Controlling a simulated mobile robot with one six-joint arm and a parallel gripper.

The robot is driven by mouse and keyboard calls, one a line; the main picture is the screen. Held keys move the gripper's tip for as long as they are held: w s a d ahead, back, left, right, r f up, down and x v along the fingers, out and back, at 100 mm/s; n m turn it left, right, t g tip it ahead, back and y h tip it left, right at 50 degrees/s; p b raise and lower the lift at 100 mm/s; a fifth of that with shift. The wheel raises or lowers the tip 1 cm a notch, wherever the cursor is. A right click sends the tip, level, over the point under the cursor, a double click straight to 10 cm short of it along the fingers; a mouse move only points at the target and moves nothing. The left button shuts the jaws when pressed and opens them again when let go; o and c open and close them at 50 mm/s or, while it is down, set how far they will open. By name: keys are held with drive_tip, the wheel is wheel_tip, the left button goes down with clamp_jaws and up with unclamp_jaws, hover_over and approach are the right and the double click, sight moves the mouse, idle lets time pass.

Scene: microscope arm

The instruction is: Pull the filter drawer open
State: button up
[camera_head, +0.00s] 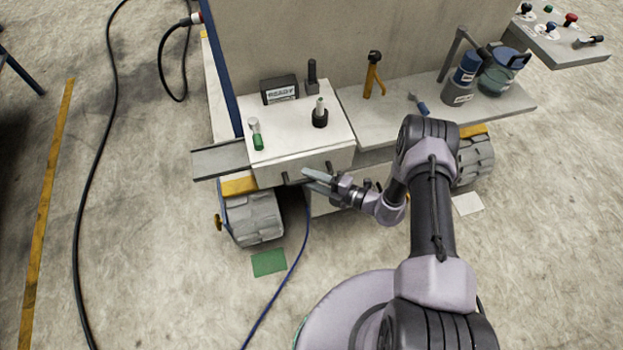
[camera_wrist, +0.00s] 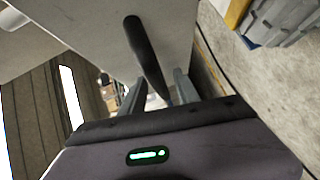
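The filter drawer appears to be the pale front (camera_head: 267,176) of the white box at the machine's left end; its front looks flush with the box. A dark bar handle (camera_head: 286,178) crosses this front, partly hidden by my gripper. My gripper (camera_head: 309,179) is right at the handle, its two fingers apart. In the wrist view the dark handle (camera_wrist: 146,55) runs from upper left down toward the gap between the open fingers (camera_wrist: 157,92). I cannot tell whether the fingers touch it.
On the box top stand a green-based bottle (camera_head: 256,134), a dark-based vial (camera_head: 320,113) and a "READY" display (camera_head: 280,90). A blue cable (camera_head: 292,270) and green mat (camera_head: 269,263) lie below.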

clamp_jaws()
idle(1.3)
